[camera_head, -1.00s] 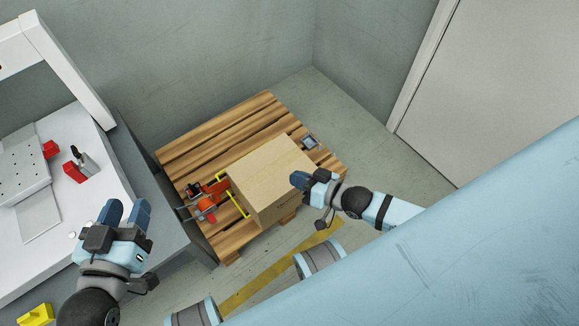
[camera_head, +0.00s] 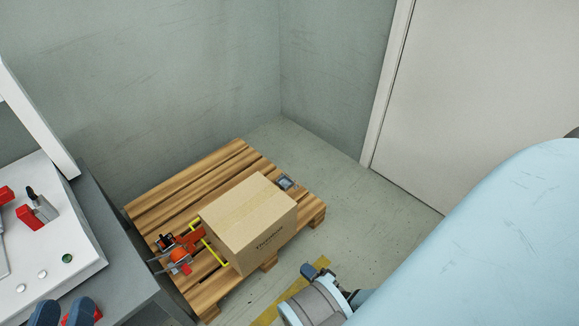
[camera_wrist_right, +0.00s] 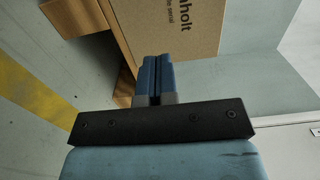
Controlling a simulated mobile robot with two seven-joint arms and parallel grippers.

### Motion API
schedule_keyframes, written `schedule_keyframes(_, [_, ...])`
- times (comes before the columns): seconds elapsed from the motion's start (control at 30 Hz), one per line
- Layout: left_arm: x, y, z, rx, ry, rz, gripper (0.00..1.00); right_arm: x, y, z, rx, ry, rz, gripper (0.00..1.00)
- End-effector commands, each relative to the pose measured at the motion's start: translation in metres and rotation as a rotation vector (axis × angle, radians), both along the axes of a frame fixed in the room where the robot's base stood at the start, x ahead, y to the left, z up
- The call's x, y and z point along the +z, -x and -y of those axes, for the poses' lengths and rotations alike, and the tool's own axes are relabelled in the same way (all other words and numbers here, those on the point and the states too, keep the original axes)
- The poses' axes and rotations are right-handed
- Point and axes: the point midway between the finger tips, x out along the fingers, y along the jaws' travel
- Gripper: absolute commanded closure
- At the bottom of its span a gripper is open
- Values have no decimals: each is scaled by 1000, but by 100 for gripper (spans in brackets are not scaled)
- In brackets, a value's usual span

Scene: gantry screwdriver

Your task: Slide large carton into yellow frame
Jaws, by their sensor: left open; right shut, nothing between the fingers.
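The large brown carton (camera_head: 243,212) stands upright on the wooden pallet in the head view, its printed side facing me. The yellow frame (camera_head: 212,246) is a thin bar shape at the carton's left side, beside an orange-red tool; whether it touches the carton I cannot tell. My right gripper (camera_head: 317,267) is in front of the carton, low and apart from it. In the right wrist view my right gripper (camera_wrist_right: 152,72) is shut and empty, with the carton (camera_wrist_right: 180,25) beyond its tips. My left gripper (camera_head: 64,312) is open at the bottom left edge, mostly cut off.
The pallet (camera_head: 160,212) has bare slats behind the carton. A small dark device (camera_head: 286,182) lies on it behind the carton's right corner. The orange-red tool (camera_head: 180,250) lies at its left. A white-topped workbench (camera_head: 45,255) stands left. Floor is clear towards the door (camera_head: 460,100).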

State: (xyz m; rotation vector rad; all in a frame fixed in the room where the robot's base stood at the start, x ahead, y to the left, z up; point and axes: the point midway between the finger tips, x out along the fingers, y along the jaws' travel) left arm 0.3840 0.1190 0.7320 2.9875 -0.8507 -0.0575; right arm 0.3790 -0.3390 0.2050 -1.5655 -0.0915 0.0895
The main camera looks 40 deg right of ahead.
Motion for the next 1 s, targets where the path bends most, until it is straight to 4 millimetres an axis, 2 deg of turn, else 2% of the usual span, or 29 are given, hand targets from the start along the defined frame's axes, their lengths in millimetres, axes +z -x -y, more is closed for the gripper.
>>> schedule_keyframes(0.4, [-1,-9,-6,6,-70,122,57,-2,-84,-10,2,2,2,100])
schedule_keyframes(0.6, [0,-13,-9,10,-105,180,57,-1,-116,-14,2,3,1,100])
schedule_keyframes(0.8, [4,-16,-10,14,-118,217,57,0,-131,-16,2,4,-1,100])
schedule_keyframes(1.0, [5,-15,-11,12,-125,225,57,1,-132,-16,2,3,-1,100])
